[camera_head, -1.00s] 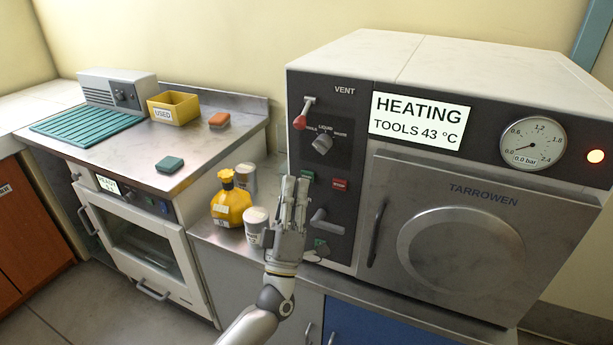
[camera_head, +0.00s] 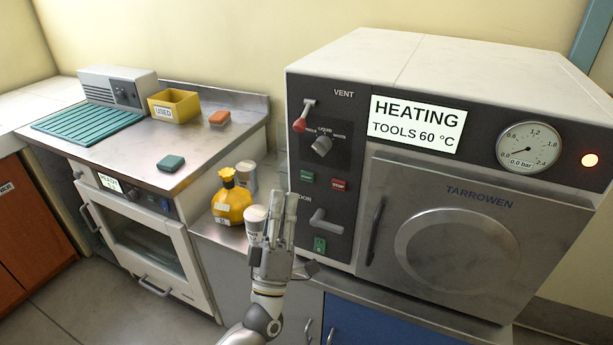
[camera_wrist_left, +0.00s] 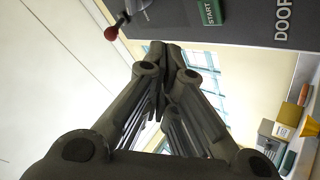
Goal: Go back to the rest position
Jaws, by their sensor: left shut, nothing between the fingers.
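My left gripper (camera_head: 283,207) is shut and empty in the head view. It is in front of the lower left part of the autoclave's control panel, with its fingers pointing up. In the left wrist view its closed fingers (camera_wrist_left: 168,62) fill the middle. The autoclave (camera_head: 440,215) has its door closed, and its display (camera_head: 417,124) reads "HEATING TOOLS 60 °C". Its gauge (camera_head: 529,146) stands near 0.0 bar and an orange lamp (camera_head: 590,160) is lit. The green start button (camera_head: 307,176) shows in the head view and in the left wrist view (camera_wrist_left: 210,11). My right gripper is out of view.
A yellow bottle (camera_head: 231,205) and white jars (camera_head: 256,222) stand on the counter just left of my gripper. The left bench holds a yellow "USED" bin (camera_head: 173,106), a teal mat (camera_head: 88,124), and orange (camera_head: 219,118) and teal blocks (camera_head: 171,162).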

